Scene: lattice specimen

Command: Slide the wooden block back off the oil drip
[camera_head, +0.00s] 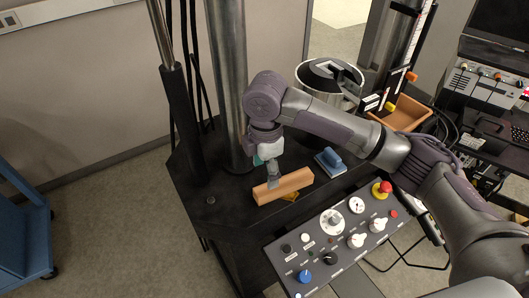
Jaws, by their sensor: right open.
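The wooden block (295,183) is a light brown bar lying on the black machine table (232,218), slanting slightly up to the right. A small amber-yellow patch, likely the oil drip (291,197), shows at the block's near edge; the block hides the rest of it. My right gripper (272,182) points down at the left part of the block, its jaws open. A grey finger overlaps the block in the picture; I cannot tell whether it touches. The other finger is not clearly seen. My left gripper is out of view.
A control panel (318,262) with knobs and a red button borders the table in front. A steel column (227,80) stands behind, with a metal pot (315,82) and orange tray (405,113) farther back.

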